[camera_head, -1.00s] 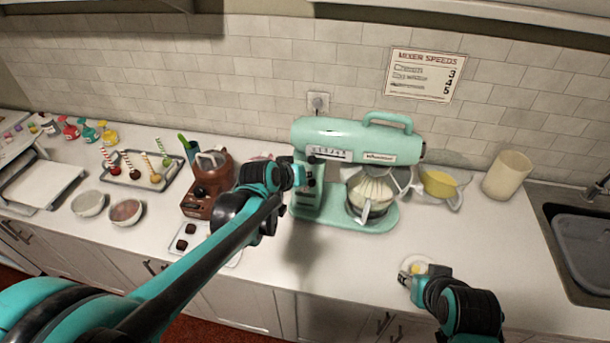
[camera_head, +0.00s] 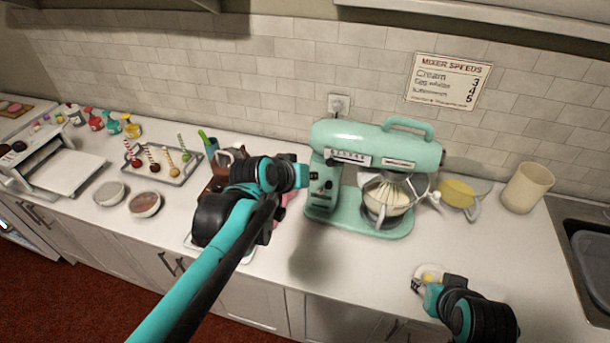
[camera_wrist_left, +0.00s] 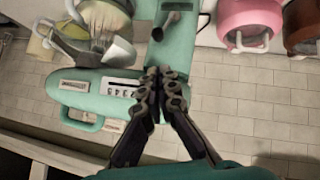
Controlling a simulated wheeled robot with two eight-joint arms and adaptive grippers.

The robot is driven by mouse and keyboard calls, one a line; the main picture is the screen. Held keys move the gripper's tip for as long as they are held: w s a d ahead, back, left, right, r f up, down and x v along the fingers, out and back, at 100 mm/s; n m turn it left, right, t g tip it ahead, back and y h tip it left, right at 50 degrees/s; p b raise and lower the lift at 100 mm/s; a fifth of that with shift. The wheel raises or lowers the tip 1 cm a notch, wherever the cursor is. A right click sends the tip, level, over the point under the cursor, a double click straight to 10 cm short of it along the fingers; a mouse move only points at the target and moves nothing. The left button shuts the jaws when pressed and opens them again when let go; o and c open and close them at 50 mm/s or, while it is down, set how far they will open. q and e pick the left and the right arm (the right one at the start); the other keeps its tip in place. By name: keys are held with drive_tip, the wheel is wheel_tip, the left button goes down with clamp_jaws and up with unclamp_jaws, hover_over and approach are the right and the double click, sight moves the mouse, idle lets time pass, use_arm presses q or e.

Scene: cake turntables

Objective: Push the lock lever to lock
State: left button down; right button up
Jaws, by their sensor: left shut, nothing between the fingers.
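The mint-green stand mixer (camera_head: 380,148) stands on the counter, its whisk over a bowl of pale cream (camera_head: 388,198). Dark controls (camera_head: 328,184) show on its left end. In the left wrist view the mixer (camera_wrist_left: 180,48) appears upside down, with a dark lever (camera_wrist_left: 165,24) on its neck and a numbered speed strip (camera_wrist_left: 122,88). I cannot tell for certain which control is the lock lever. My left gripper (camera_head: 306,176) is shut and empty at the mixer's left end; its fingertips (camera_wrist_left: 155,75) lie close to the lever in the wrist view; contact is unclear. My right gripper (camera_head: 418,284) hovers low over the counter front.
A brown machine (camera_head: 222,165) stands left of the mixer, partly behind my left arm. A pink pot (camera_wrist_left: 250,22) shows in the wrist view. A cream canister (camera_head: 526,187) and a yellow bowl (camera_head: 458,194) stand right. Counter before the mixer is clear.

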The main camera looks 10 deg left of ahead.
use_arm(q)
drive_tip(key=v, duration=0.3)
drive_tip(key=shift+s+r, duration=0.25)
drive_tip(key=shift+a, duration=0.1)
drive_tip(key=s+a+f+g+y+b, duration=0.1)
drive_tip(key=s+a+f+b, duration=0.1)
drive_tip(key=s+f, duration=0.5)
drive_tip(key=s+a+f+m+g+y+b, duration=0.1)
drive_tip(key=s+a+f+y+b, duration=0.1)
drive_tip(key=s+f+b, duration=0.3)
drive_tip(key=s+f, duration=0.3)
drive_tip(key=f, duration=0.2)
drive_tip(key=shift+s+f+g, duration=0.25)
drive_tip(key=shift+f+g, duration=0.05)
drive_tip(key=shift+f, duration=0.05)
